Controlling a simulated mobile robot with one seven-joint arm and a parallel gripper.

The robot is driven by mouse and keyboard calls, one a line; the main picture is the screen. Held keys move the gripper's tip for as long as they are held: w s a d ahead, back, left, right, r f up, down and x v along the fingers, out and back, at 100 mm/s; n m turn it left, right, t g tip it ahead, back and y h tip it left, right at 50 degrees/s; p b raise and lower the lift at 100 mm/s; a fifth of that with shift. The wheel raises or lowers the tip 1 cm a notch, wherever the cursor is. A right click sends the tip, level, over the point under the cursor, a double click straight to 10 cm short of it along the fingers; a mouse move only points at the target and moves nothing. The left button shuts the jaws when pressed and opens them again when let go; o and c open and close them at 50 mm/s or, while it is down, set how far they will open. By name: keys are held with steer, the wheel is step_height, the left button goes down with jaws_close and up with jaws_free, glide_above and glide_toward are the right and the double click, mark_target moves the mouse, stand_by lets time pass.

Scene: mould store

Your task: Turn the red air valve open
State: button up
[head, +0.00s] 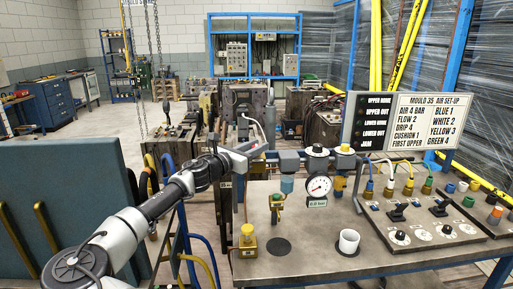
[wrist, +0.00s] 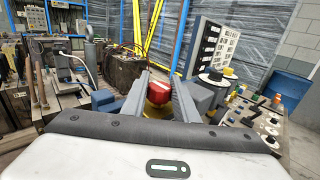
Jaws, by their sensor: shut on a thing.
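The red air valve (wrist: 158,93) sits between the two grey fingers of my gripper (wrist: 159,84) in the wrist view, with a finger on either side. My gripper is shut on it. In the head view my gripper (head: 256,152) reaches to the left end of the blue-grey air line (head: 289,160) above the metal bench. The red valve is hidden there behind my gripper. How far the valve is turned cannot be told.
A round gauge (head: 318,187) stands below the air line, right of my gripper. The bench (head: 310,262) holds a brass fitting (head: 248,241), a white cup (head: 348,241) and a valve panel (head: 425,222). A sign board (head: 433,119) stands behind. A blue-grey panel (head: 65,210) stands at left.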

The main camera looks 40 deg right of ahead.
steer(key=shift+t, duration=0.3)
steer(key=n+t, duration=0.1)
steer(key=n+t+y+b, duration=0.1)
steer(key=t, duration=0.1)
steer(key=n+t+y+b, duration=0.1)
steer(key=shift+s+f+n+t, duration=0.2)
steer(key=shift+f+n+t, duration=0.05)
steer(key=shift+n+t, duration=0.15)
steer(key=n+t+y+b, duration=0.2)
steer(key=t+y, duration=0.1)
steer(key=n+t+y+b, duration=0.1)
steer(key=n+t+y, duration=0.1)
steer(key=n+y, duration=0.1)
steer(key=shift+d+r+t+b, duration=0.1)
steer(key=shift+d+t+b, duration=0.1)
steer(key=shift+t+b, duration=0.2)
steer(key=n+t+y+b, duration=0.1)
steer(key=n+y, duration=0.1)
steer(key=y, duration=0.1)
steer(key=n+t+y+b, duration=0.1)
steer(key=n+y, duration=0.1)
steer(key=y, duration=0.1)
steer(key=shift+r+n+y, duration=0.1)
steer(key=shift+n+y, duration=0.3)
steer(key=shift+w+a+n+y+b, duration=0.1)
steer(key=shift+n+y+b, duration=0.5)
steer(key=shift+n+y, duration=0.75)
steer(key=shift+w+a+n+y+b, duration=0.1)
steer(key=shift+n+y+b, duration=0.55)
steer(key=shift+y, duration=1.5)
